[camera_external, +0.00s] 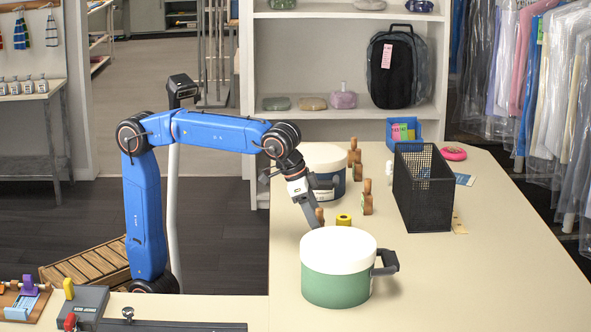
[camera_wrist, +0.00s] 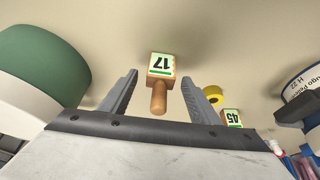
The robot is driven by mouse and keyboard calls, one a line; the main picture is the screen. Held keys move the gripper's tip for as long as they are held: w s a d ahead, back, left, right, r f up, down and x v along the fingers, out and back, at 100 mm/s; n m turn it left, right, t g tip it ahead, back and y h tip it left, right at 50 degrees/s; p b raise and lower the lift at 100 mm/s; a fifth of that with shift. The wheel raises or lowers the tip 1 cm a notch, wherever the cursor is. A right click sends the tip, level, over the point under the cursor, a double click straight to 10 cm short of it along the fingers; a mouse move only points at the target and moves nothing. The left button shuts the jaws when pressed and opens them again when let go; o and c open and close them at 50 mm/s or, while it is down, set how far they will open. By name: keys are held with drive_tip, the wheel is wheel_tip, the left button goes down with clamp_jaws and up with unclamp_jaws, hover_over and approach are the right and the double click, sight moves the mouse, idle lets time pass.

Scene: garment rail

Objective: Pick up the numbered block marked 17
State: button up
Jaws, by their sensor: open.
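The block marked 17 (camera_wrist: 161,66) is a small wooden block with a green-edged white label and a round peg handle. In the wrist view it lies ahead of my gripper (camera_wrist: 159,84), between the lines of the two fingers, with its number upside down. My gripper is open and empty, and neither finger visibly touches the block. In the external view my gripper (camera_external: 311,207) points down behind the green pot, and the wooden peg of a block (camera_external: 319,214) shows beside the fingers. Its label is hidden there.
A green pot with white lid (camera_external: 338,267) stands in front, and a blue-banded white pot (camera_external: 325,160) behind. A yellow tape roll (camera_external: 343,219) and the block marked 45 (camera_wrist: 231,118) are close to the right. A black mesh bin (camera_external: 423,188) stands further right.

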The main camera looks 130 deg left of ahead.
drive_tip(key=shift+x, duration=0.85)
drive_tip(key=c, duration=1.1)
drive_tip(key=shift+c, duration=0.2)
